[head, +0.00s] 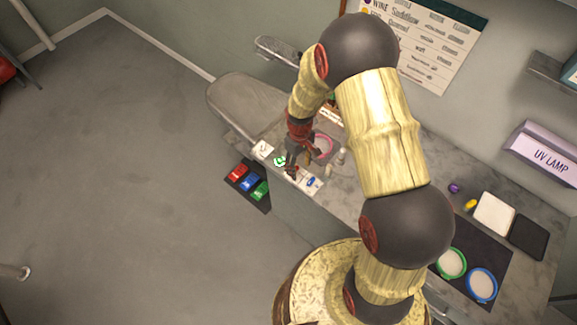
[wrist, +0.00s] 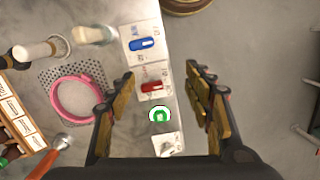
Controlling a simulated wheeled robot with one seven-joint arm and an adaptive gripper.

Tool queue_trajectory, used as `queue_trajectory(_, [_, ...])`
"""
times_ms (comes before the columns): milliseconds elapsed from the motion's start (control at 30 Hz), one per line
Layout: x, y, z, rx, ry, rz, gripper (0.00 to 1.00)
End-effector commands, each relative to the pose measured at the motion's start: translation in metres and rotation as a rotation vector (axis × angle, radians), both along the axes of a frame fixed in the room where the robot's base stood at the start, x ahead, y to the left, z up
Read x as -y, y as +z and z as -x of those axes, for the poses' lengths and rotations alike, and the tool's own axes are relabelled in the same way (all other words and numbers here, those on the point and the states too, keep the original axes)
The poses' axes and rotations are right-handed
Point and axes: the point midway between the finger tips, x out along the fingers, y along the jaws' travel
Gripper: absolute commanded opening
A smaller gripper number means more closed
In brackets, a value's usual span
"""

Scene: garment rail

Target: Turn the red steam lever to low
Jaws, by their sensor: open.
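The red steam lever (wrist: 152,86) lies across a white labelled plate on the counter's edge strip in the wrist view. The plate's writing is too small to read. In the head view the red lever is mostly hidden by my gripper (head: 298,158). In the wrist view my gripper (wrist: 160,72) is open and empty, its two fingers apart on either side of the strip, with the red lever between them, nearer the left finger. No contact with the lever is visible.
A blue lever (wrist: 143,43) and a green round control (wrist: 160,115) flank the red lever on the strip. A pink ring (wrist: 85,97) and bottles (wrist: 35,52) stand to the left.

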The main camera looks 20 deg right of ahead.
Motion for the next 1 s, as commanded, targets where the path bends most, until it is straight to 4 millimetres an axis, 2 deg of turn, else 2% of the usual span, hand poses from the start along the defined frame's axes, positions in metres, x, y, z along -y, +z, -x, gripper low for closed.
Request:
queue_trajectory(33, [0.000, 0.004, -0.020, 0.046, 0.033, -0.003, 0.52])
queue_trajectory(133, [0.000, 0.007, -0.036, 0.091, 0.092, -0.005, 0.52])
queue_trajectory(367, [0.000, 0.002, -0.040, 0.105, 0.147, -0.008, 0.52])
queue_trajectory(800, [0.000, -0.058, -0.039, 0.103, 0.146, -0.008, 0.52])
queue_trajectory(1000, [0.000, -0.070, -0.040, 0.105, 0.146, -0.008, 0.52])
